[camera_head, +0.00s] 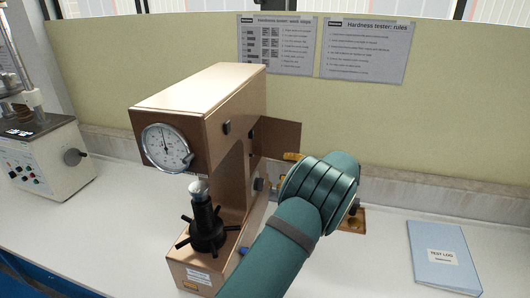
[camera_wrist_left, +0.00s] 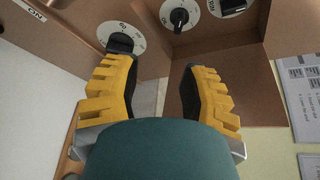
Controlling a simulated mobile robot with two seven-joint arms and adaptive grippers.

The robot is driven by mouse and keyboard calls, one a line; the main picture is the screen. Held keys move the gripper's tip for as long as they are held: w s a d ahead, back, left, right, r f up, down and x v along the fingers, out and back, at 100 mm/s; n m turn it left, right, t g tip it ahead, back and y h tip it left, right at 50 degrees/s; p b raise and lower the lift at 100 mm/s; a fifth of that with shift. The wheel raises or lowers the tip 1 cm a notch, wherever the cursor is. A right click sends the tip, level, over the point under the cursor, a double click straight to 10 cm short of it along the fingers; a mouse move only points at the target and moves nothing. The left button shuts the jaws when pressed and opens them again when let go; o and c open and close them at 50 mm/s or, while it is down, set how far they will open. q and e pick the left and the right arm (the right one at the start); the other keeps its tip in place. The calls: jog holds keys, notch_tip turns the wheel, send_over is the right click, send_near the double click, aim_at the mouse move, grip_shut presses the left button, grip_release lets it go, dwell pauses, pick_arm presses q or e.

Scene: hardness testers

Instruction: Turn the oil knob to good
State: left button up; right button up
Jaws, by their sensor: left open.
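The tan hardness tester (camera_head: 170,98) stands on the bench with a round gauge on its front. My left gripper (camera_head: 280,171) is at the tester's right side, largely hidden by my teal arm. In the left wrist view my left gripper (camera_wrist_left: 160,75) is open, its yellow fingers apart with nothing between them. Beyond the fingertips are a black knob on a white dial (camera_wrist_left: 122,42) near the left finger, a middle knob (camera_wrist_left: 180,18), and a third dial (camera_wrist_left: 228,6) cut by the top edge. I cannot tell which is the oil knob, nor whether the finger touches one.
An open tan door (camera_head: 278,138) sticks out from the tester's side, close to my gripper. A wooden block (camera_head: 352,219) lies behind my wrist. A blue test log (camera_head: 444,257) lies at right. Another machine (camera_head: 45,160) stands at left.

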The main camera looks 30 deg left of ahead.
aim_at(253, 156)
pick_arm(q)
jog(key=shift+y, duration=0.4)
jog(key=x, duration=0.4)
jog(key=r+x, duration=0.1)
jog(key=x, duration=0.3)
jog(key=r+x, duration=0.1)
jog(key=x, duration=0.4)
jog(key=shift+w+a+p, duration=0.2)
jog(key=shift+a+p, duration=0.1)
jog(key=shift+p, duration=0.1)
jog(key=shift+c, duration=0.4)
grip_shut()
